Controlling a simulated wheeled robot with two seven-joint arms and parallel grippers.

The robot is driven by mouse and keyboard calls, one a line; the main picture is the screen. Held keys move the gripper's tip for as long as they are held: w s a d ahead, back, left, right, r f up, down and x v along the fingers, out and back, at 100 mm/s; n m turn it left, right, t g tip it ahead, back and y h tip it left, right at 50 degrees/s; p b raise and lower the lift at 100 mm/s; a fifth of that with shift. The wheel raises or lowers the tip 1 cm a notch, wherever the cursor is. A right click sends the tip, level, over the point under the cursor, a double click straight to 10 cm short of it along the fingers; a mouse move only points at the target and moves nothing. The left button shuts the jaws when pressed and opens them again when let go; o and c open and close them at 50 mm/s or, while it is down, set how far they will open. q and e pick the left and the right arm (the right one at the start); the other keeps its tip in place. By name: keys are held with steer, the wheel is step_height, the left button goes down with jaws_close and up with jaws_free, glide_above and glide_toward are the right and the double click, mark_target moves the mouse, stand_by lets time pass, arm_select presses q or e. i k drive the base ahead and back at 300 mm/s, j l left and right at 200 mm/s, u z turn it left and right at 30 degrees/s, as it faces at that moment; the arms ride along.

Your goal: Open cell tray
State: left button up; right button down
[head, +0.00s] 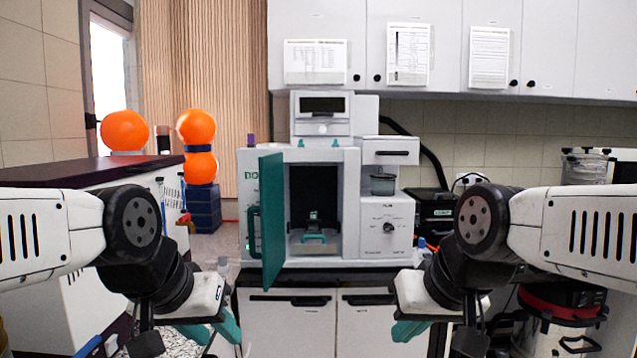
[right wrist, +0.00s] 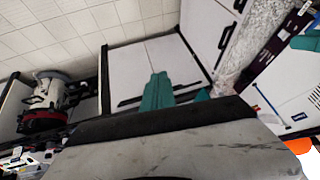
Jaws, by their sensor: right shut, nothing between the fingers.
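The grey-white machine (head: 375,220) stands on the bench ahead. Its teal door (head: 272,220) is swung open to the left, showing a dark chamber. A light tray with a teal handle (head: 313,238) sits low in the chamber; I take it to be the cell tray, and it looks pushed in. My left gripper (head: 218,328) is low at the left, well in front of the machine, its teal fingers apart and empty. My right gripper (head: 408,330) is low at the right, shut and empty, away from the machine. Its teal fingers also show in the right wrist view (right wrist: 172,95).
A dark-topped counter (head: 90,168) is at the left, with orange balls (head: 197,128) beyond it. A black device (head: 436,212) stands right of the machine. A red-and-black canister (head: 562,305) is at the lower right. The space before the open chamber is clear.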

mark_target(304, 242)
steer(key=i+l+u, duration=0.15)
steer(key=i, duration=0.4)
steer(key=i+u, duration=0.2)
steer(key=i, duration=0.4)
steer(key=i+l+u, duration=0.15)
steer(key=i+l, duration=0.15)
steer(key=i, duration=0.2)
